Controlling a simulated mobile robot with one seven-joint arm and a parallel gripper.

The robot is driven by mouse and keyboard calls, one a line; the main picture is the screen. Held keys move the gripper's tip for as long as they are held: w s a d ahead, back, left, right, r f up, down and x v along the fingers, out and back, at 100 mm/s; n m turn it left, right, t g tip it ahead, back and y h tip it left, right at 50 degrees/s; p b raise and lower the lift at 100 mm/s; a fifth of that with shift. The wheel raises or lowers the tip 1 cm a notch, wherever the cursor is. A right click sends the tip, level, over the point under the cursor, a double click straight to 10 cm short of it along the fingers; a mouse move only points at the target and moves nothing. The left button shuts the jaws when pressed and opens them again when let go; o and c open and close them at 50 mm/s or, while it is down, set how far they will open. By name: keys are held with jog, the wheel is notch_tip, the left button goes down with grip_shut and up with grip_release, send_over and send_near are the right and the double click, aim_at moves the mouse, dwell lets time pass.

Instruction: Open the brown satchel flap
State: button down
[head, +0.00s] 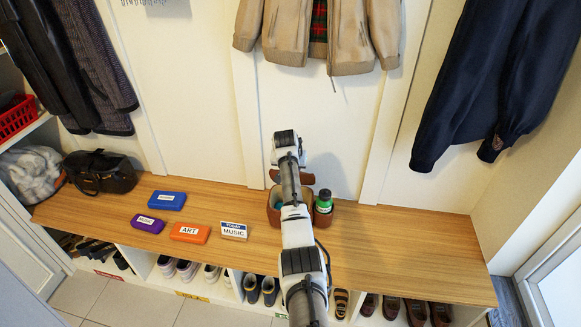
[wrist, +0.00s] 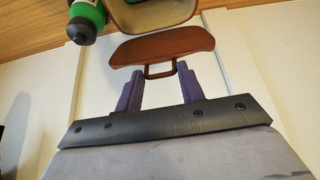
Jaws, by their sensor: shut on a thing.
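The brown satchel (head: 275,214) stands on the wooden bench, partly hidden behind my arm in the head view. Its opening shows, with something teal inside. The brown flap (wrist: 165,44) is raised away from the satchel's mouth, and the satchel's tan inside (wrist: 150,14) shows beyond it in the wrist view. The flap also shows in the head view (head: 307,179), above the satchel and cut by my arm. My gripper (wrist: 161,73) is shut on the flap's thin loop handle (wrist: 160,72), with a finger near each end. In the head view my arm hides the fingertips.
A black bag (head: 100,172) sits at the far left. Jackets hang above. The bench's right side (head: 420,240) is clear.

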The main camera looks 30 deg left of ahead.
jog(key=shift+w+r, duration=0.1)
jog(key=shift+r, duration=0.05)
dwell(0.3)
jog(key=c, duration=1.1)
grip_release()
jog(key=b+v, duration=0.2)
jog(key=v, duration=1.1)
jog(key=shift+s+r, duration=0.25)
jog(key=shift+s, duration=0.1)
